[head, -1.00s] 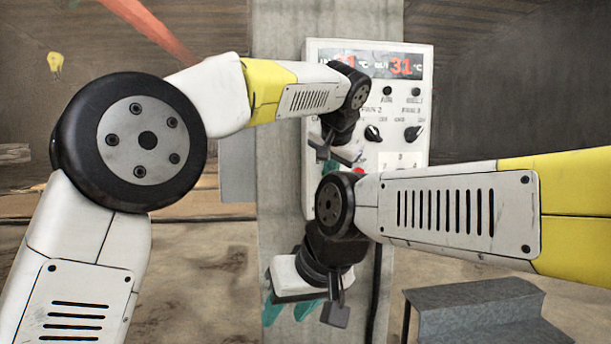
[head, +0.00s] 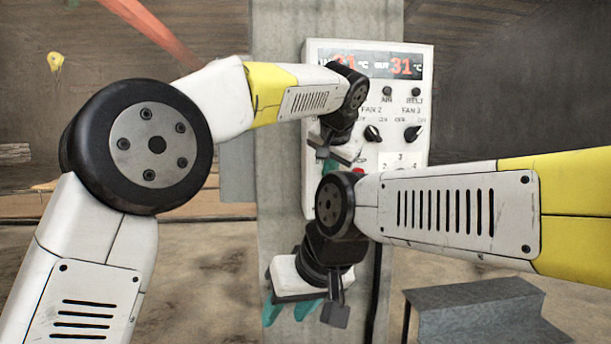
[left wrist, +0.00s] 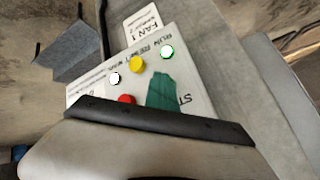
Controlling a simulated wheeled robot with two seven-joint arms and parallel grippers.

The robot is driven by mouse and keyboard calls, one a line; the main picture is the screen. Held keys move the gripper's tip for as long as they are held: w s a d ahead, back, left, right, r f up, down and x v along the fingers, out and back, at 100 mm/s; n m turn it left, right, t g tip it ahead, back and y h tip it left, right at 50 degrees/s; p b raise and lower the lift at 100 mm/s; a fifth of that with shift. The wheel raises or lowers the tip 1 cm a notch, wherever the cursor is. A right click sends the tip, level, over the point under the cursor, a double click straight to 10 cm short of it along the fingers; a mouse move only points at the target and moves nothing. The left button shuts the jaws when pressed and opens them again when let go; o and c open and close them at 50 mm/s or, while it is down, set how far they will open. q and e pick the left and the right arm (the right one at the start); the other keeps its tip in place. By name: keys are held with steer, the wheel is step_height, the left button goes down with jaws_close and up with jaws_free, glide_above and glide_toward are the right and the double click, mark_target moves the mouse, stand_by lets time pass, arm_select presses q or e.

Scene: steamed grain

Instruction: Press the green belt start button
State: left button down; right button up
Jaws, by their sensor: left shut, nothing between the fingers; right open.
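The white control panel (head: 395,150) hangs on a grey post, and it also shows in the left wrist view (left wrist: 95,95). My left gripper (head: 326,160) is in front of the panel's lower left part, its teal fingers shut and empty. In the left wrist view the teal fingers (left wrist: 167,92) lie over the panel face beside lettering that starts "ST". No green button is plainly visible; the fingers cover that area, and I cannot tell whether they touch it. A red button (left wrist: 126,99) and a yellow one (left wrist: 137,64) are close by. My right gripper (head: 292,310) is open and empty, low before the post.
A lamp with a green rim (left wrist: 167,51) is lit near the "RUN" label. Dark knobs (head: 373,133) sit below the panel's temperature display (head: 370,65). A grey metal step (head: 480,312) stands at lower right. My right forearm crosses in front of the panel's lower part.

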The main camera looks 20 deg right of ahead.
arm_select(q)
steer(key=shift+s+a, duration=0.25)
steer(key=shift+s, duration=0.65)
steer(key=s, duration=0.2)
steer(key=s+a, duration=0.1)
steer(key=s, duration=0.1)
steer(key=shift+s+a, duration=0.1)
steer(key=shift+s, duration=0.3)
stand_by(0.4)
